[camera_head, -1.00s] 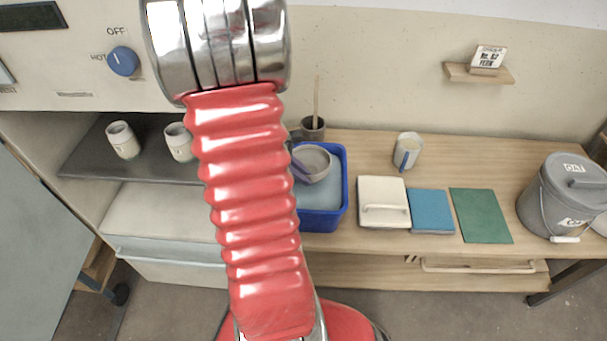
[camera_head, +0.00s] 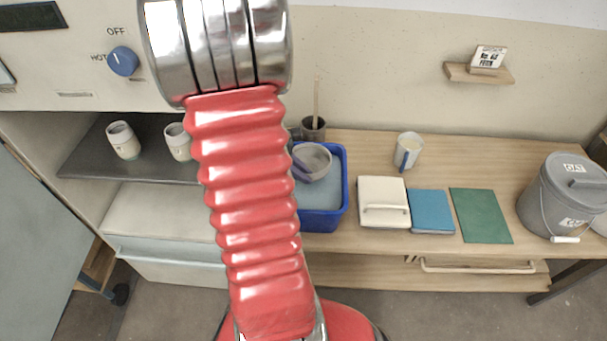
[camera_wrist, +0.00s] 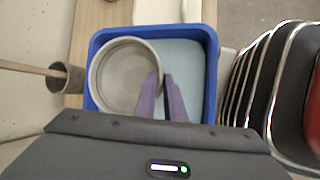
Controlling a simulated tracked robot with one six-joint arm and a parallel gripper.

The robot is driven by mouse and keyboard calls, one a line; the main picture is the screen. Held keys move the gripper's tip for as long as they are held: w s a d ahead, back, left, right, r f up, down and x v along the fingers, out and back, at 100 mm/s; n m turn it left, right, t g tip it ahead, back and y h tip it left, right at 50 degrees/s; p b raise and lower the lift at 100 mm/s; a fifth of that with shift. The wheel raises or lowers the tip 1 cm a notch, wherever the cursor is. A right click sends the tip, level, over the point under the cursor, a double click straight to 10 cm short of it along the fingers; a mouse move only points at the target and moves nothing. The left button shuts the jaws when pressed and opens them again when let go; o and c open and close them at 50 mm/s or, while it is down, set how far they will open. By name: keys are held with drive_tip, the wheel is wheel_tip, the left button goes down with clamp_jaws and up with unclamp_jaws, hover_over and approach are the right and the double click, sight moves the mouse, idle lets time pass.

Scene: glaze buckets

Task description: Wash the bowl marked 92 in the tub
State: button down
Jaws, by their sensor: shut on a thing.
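A grey bowl (camera_head: 312,158) is at the blue tub (camera_head: 322,216), over its far left part. The tub holds pale blue water (camera_head: 321,195). In the wrist view the bowl (camera_wrist: 118,75) is seen from above and looks empty, inside the outline of the tub (camera_wrist: 211,85). My gripper (camera_wrist: 164,78) has purple fingers shut on the bowl's rim. My arm hides part of the tub and gripper in the head view. I cannot see a number on the bowl, nor tell whether its base touches the water.
A dark cup with a stick (camera_head: 313,128) stands just behind the tub. To the right are a white box with a handle (camera_head: 384,203), a blue sheet (camera_head: 431,211), a green sheet (camera_head: 480,216), a pitcher (camera_head: 408,150) and a lidded bucket (camera_head: 566,196).

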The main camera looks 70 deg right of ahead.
wheel_tip(320, 180, up, 6)
drive_tip(key=shift+f, duration=0.1)
idle(0.4)
drive_tip(key=shift+s, duration=0.1)
